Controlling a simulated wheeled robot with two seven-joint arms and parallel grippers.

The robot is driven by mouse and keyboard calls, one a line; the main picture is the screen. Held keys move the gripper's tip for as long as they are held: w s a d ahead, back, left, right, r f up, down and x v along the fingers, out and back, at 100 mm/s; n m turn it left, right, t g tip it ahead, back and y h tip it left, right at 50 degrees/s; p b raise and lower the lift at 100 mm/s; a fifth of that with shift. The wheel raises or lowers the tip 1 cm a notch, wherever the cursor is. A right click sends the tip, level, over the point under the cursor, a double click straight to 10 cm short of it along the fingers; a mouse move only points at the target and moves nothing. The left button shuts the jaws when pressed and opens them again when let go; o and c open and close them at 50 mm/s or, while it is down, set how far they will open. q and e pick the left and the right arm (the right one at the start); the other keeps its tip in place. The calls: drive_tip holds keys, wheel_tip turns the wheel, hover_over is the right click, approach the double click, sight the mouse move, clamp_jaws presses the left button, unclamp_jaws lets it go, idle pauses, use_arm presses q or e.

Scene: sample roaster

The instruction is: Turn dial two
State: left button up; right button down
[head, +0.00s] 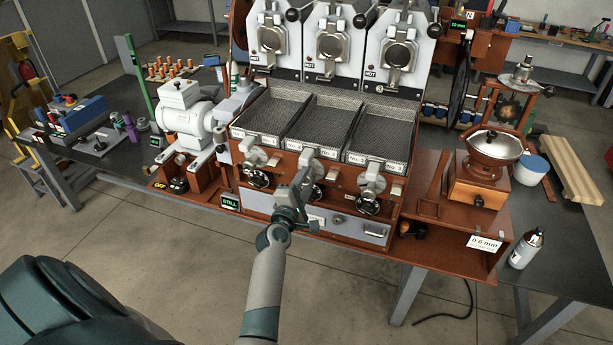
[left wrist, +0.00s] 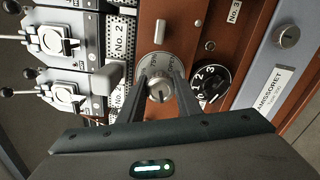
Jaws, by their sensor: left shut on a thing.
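The roaster's red-brown front panel (head: 338,181) carries a row of dials. In the left wrist view, a round silver knob (left wrist: 159,91) sits on a grey marked disc (left wrist: 156,62), close to the "No. 2" label (left wrist: 118,40). My left gripper (head: 302,187) is at the middle of the panel; the left wrist view shows its two fingers (left wrist: 160,88) shut on the silver knob. A black numbered dial (left wrist: 211,82) is beside the disc, apart from the fingers. In the head view, my gripper hides the gripped knob. My right gripper is not seen.
Other black dials stand left (head: 258,179) and right (head: 369,207) of my gripper. Three mesh trays (head: 385,138) lie above the panel. A grinder (head: 480,185) stands at the right and a white motor (head: 185,115) at the left. The floor in front is clear.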

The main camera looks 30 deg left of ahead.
use_arm(q)
drive_tip(key=shift+n+p, duration=0.4)
drive_tip(key=shift+n, duration=0.8)
drive_tip(key=o, duration=1.1)
drive_tip(key=shift+c, duration=0.2)
drive_tip(key=shift+s, duration=0.15)
drive_tip(key=shift+s+d, duration=0.15)
drive_tip(key=shift+s, duration=0.45)
drive_tip(key=p+v, duration=0.1)
drive_tip(key=v, duration=1.5)
drive_tip(key=shift+d, duration=0.1)
